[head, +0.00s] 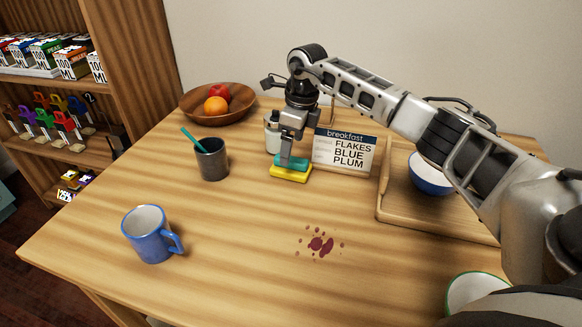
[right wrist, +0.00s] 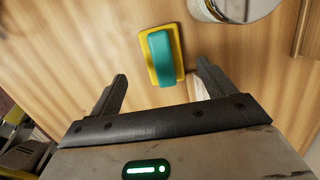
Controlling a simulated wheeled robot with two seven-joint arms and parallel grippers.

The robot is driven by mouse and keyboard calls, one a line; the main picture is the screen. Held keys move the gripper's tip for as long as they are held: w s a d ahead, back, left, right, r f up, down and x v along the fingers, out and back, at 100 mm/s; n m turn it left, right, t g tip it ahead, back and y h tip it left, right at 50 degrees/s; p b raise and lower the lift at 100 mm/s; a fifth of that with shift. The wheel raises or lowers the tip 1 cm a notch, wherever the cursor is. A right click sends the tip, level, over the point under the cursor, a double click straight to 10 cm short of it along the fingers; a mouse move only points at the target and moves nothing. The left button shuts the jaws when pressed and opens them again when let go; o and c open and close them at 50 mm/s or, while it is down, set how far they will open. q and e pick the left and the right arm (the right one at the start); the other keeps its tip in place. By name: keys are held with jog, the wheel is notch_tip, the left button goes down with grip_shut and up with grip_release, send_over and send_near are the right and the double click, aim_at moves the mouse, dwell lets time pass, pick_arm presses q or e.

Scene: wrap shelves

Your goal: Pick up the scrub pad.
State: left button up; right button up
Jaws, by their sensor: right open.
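The scrub pad (head: 289,174) lies flat on the wooden table, a yellow base with a raised teal top. My right gripper (head: 292,148) points down just above the pad in the head view and hides part of its back. In the right wrist view the pad (right wrist: 165,56) shows ahead of and between the two spread dark fingers. The fingers are open with nothing held; I cannot tell how far above the pad they are. My left gripper is not in view.
A metal canister (head: 271,133) and a breakfast sign (head: 345,151) stand close behind and right of the pad. A dark cup (head: 213,163), a blue mug (head: 148,235) and a fruit bowl (head: 190,106) are left. A red stain (head: 319,244) marks the clear front area.

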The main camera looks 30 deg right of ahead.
aim_at(291, 159)
jog(key=shift+w+f, duration=0.2)
jog(key=shift+f, duration=1.3)
jog(key=shift+w+f, duration=0.15)
jog(key=shift+f, duration=1.3)
jog(key=shift+f, duration=0.25)
jog(key=shift+c, duration=0.3)
jog(key=c, duration=1)
